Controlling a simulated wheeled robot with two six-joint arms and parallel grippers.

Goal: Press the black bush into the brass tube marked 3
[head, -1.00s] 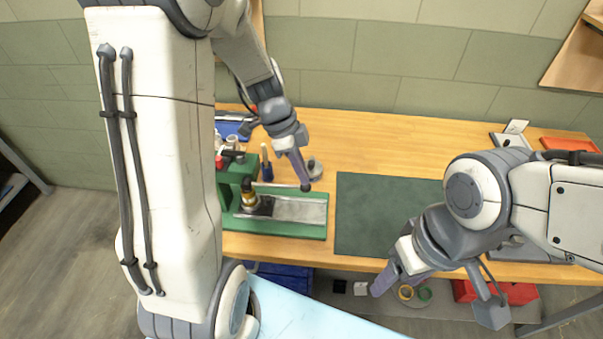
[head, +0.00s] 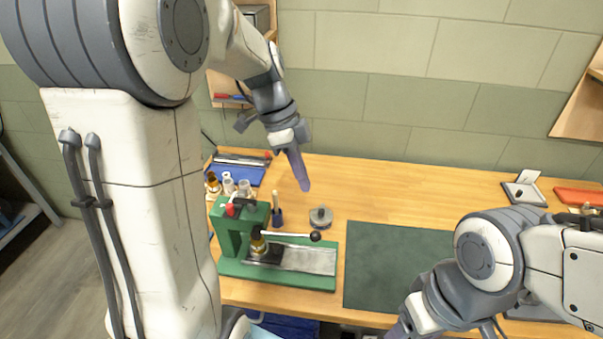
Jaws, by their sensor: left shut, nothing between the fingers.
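A green press (head: 228,238) stands on the wooden bench. Its lever (head: 290,235) points right, about level, ending in a black knob (head: 315,236). A brass tube (head: 258,246) stands upright on a dark block on the press bed, under the black ram. I cannot read a number on it or make out a separate black bush there. My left gripper (head: 304,186) is shut and empty, pointing down, apart from the knob and higher in the picture. My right gripper (head: 398,333) is partly cut off at the bottom edge; its jaws cannot be judged.
A round grey metal piece (head: 321,217) and a dark holder with a wooden-handled tool (head: 277,214) stand behind the press. Small white and brass cylinders (head: 228,184) stand at the back left by a blue tray (head: 240,174).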

